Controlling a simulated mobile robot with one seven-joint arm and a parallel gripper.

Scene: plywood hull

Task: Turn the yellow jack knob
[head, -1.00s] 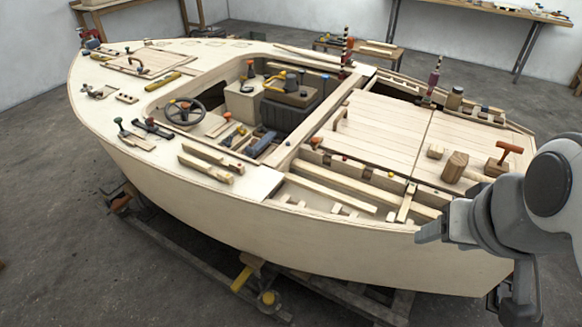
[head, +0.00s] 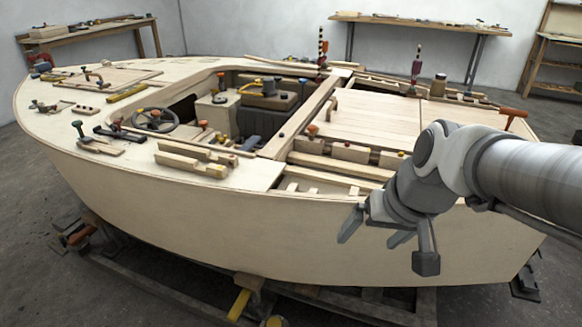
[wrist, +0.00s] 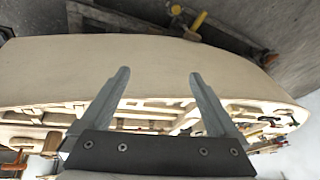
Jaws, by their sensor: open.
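The yellow jack knob (head: 275,322) is low in the head view, at the bottom edge and partly cut off. It sits by the dark cradle beneath the hull, close to a yellow bar (head: 238,304). In the wrist view a small round yellow knob (wrist: 176,10) shows near the top edge, beside the yellow bar (wrist: 199,20). My gripper (head: 374,232) is open and empty in front of the hull side, above and to the right of the knob, well apart from it. Its two spread fingers also show in the wrist view (wrist: 159,73).
The plywood hull (head: 200,215) fills the middle, with tools and wood pieces on its deck. Dark cradle beams (head: 160,287) run under it. Workbenches (head: 425,24) stand along the back walls. Bare concrete floor lies in front at the left.

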